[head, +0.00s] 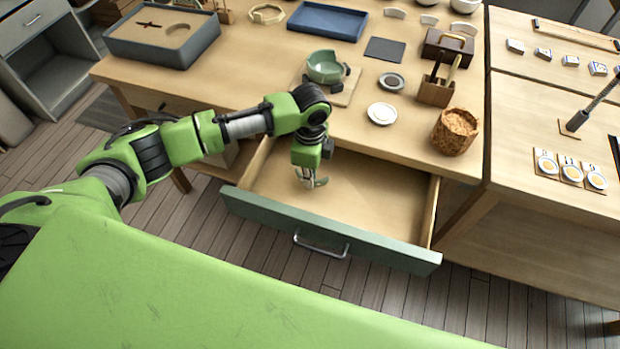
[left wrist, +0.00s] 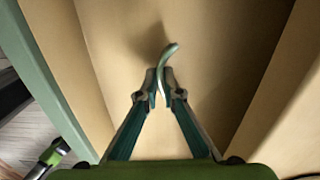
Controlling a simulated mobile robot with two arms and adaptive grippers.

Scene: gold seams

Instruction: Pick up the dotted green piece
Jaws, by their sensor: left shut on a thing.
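A thin, curved pale-green piece (head: 321,182) is held in the open wooden drawer area; in the left wrist view the green piece (left wrist: 169,52) stands edge-on between the fingertips. Its dots are too small to make out. My left gripper (head: 307,176) points down inside the drawer's outline, and in the left wrist view the gripper (left wrist: 160,79) is shut on the piece. I cannot tell whether the piece touches the drawer floor. A green broken bowl (head: 323,69) sits on a wooden board (head: 343,98) on the table. My right gripper is not in view.
The pulled-out drawer (head: 385,200) has a green front (head: 330,236) and walls close around the gripper. The drawer's right half looks empty.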

